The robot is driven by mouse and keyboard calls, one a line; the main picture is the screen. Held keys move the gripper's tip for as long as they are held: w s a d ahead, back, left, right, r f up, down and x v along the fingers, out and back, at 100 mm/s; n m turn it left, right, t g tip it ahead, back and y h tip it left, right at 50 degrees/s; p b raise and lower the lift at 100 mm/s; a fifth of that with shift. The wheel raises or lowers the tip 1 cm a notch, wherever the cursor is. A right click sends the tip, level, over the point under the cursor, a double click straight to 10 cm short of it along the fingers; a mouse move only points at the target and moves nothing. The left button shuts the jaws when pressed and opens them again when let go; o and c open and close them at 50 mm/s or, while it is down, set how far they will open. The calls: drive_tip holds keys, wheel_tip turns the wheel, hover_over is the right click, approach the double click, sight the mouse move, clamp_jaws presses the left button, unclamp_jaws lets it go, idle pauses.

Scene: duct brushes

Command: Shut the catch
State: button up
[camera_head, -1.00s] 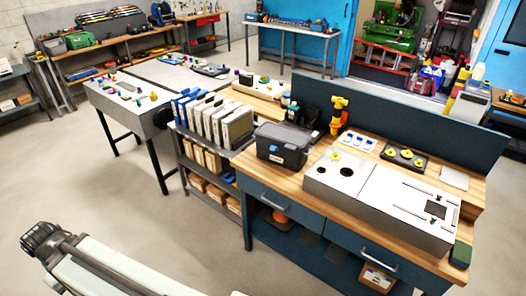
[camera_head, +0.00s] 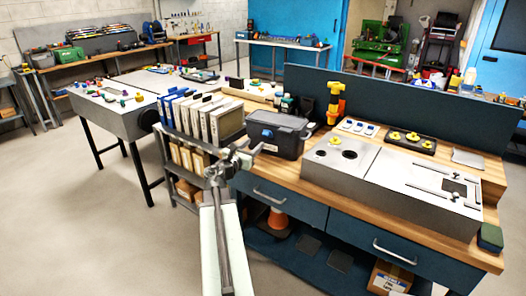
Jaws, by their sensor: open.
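No part can be made out for certain as the catch. My gripper (camera_head: 248,146) is open and empty, in front of that box in the picture, well left of the housing. I cannot tell its height over the bench edge.
A yellow-orange tool (camera_head: 335,102) stands upright behind the housing. A black tray with yellow knobs (camera_head: 409,142) lies behind it. A green-black block (camera_head: 490,238) sits at the bench's front right corner. White binders (camera_head: 227,122) fill the shelf at left. Open floor lies at front left.

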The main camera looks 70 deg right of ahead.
sight(265, 132)
drive_tip(key=d, duration=0.2)
drive_tip(key=s+d, duration=0.1)
drive_tip(key=d, duration=0.5)
drive_tip(key=shift+s+r, duration=0.1)
drive_tip(key=shift+s, duration=0.2)
clamp_jaws()
drive_tip(key=r+p, duration=0.1)
drive_tip(key=p, duration=0.2)
drive_tip(key=r+y+p, duration=0.1)
drive_tip(key=p, duration=0.2)
drive_tip(key=shift+d+r+y, duration=0.15)
drive_tip(key=shift+d+y, duration=0.15)
drive_tip(key=y+p, duration=0.1)
drive_tip(key=p, duration=0.1)
drive_tip(key=d+y+p, duration=0.1)
drive_tip(key=p, duration=0.1)
drive_tip(key=shift+s+r+p, duration=0.1)
drive_tip(key=shift+p, duration=0.3)
drive_tip(key=shift+f+n+t+y+p, duration=0.3)
drive_tip(key=shift+f+y+p, duration=0.05)
drive_tip(key=shift+y, duration=0.05)
